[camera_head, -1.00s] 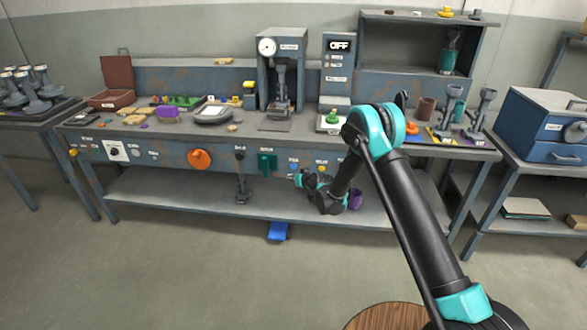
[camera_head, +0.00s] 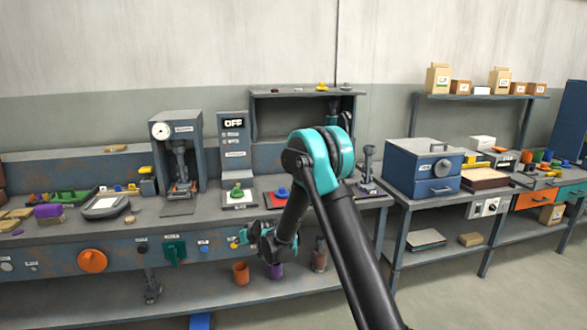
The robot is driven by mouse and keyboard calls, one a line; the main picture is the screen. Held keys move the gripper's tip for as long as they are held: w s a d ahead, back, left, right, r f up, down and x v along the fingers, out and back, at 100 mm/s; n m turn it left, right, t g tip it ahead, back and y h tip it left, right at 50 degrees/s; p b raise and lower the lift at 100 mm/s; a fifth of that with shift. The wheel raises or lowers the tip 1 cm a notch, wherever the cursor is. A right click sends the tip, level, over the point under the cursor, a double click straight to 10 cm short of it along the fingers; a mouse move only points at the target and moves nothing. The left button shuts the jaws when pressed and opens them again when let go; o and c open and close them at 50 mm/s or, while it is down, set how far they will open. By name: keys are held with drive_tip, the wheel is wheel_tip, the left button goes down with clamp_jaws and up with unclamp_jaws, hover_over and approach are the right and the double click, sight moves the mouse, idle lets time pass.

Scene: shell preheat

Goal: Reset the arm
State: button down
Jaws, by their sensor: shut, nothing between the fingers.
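My arm rises from the bottom right of the head view to a teal elbow, then bends down and left. My gripper (camera_head: 243,236) is at its end, in front of the workbench's front panel. It is shut with nothing in it; its fingertips are small and partly hidden by the wrist. The workbench (camera_head: 330,210) stands behind the arm.
A machine with a round gauge (camera_head: 163,131) and a box reading OFF (camera_head: 233,122) stand on the bench. An orange cup (camera_head: 240,273) and a purple cup (camera_head: 275,271) are on the lower shelf. A blue drawer unit (camera_head: 423,167) stands right.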

drive_tip(key=s+d+r+m+h, duration=0.1)
drive_tip(key=s+d+r, duration=0.3)
drive_tip(key=d, duration=0.5)
drive_tip(key=s+d+r+m+g+h, duration=0.1)
drive_tip(key=s+d+r+h, duration=0.1)
drive_tip(key=s+d, duration=0.55)
drive_tip(key=s+d+r+m+h, duration=0.1)
drive_tip(key=s+d+r, duration=0.25)
drive_tip(key=d, duration=0.65)
drive_tip(key=s+d+f+m+g+h, duration=0.1)
drive_tip(key=s+d, duration=0.6)
drive_tip(key=s, duration=0.4)
drive_tip(key=s+d+f+m+g+h, duration=0.1)
drive_tip(key=s+d+f+m+h, duration=0.1)
drive_tip(key=s+d, duration=0.6)
drive_tip(key=s, duration=0.4)
drive_tip(key=shift+s+f, duration=0.25)
drive_tip(key=shift+s, duration=0.05)
drive_tip(key=shift+d, duration=0.1)
